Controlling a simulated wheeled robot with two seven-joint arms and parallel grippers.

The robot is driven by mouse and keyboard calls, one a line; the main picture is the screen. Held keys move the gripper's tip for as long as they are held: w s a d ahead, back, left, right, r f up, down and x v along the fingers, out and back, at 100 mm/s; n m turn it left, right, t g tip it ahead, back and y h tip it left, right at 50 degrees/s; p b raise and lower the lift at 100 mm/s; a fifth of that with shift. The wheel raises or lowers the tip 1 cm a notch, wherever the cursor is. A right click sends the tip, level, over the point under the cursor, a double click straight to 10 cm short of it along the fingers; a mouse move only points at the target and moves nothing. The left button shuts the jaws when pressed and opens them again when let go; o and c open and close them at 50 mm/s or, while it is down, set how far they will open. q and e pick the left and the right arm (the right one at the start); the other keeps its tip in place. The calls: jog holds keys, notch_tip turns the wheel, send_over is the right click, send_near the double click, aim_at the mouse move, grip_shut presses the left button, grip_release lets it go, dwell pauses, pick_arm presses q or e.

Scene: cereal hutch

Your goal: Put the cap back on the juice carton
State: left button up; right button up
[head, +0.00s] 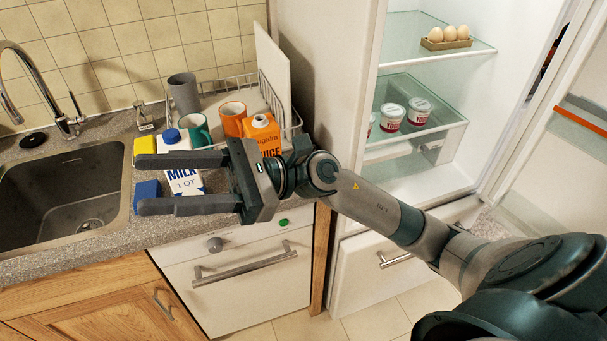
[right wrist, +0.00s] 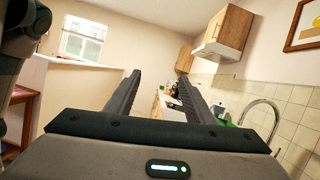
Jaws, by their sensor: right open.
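The orange juice carton (head: 263,137) stands upright on the counter in front of the dish rack, its lower part hidden behind my right gripper. Its pale spout (head: 260,119) shows on top, with no coloured cap visible on it. I cannot make out a loose juice cap for sure. My right gripper (head: 138,183) is open and points left over the counter, left of and nearer than the juice carton. Its fingers pass in front of the blue-capped milk carton (head: 186,183). In the right wrist view the fingers (right wrist: 168,85) are wide apart with nothing held. My left gripper is out of view.
A yellow block (head: 145,146) and a blue block (head: 147,192) sit between the sink (head: 62,200) and the milk carton. Cups (head: 232,118) stand by the dish rack. A small green disc (head: 283,222) shows on the white front panel. The fridge stands open at right.

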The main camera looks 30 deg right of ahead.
jog(key=w+d+f+n+g+h, duration=0.1)
jog(key=d+f+n+h, duration=0.3)
jog(key=f+n+h, duration=0.2)
jog(key=d+f+n+g+h, duration=0.1)
jog(key=d+f+n+h, duration=0.2)
jog(key=f+n+h, duration=0.35)
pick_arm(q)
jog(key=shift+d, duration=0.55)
pick_arm(e)
jog(key=w+d+r+n+t+h, duration=0.1)
jog(key=w+d+h, duration=0.2)
jog(key=d, duration=0.8)
jog(key=w+d+r+n+t+h, duration=0.1)
jog(key=w+d+r+t+h, duration=0.1)
jog(key=w+d+h, duration=0.2)
jog(key=d+h, duration=0.3)
jog(key=d, duration=0.5)
jog(key=shift+n, duration=0.35)
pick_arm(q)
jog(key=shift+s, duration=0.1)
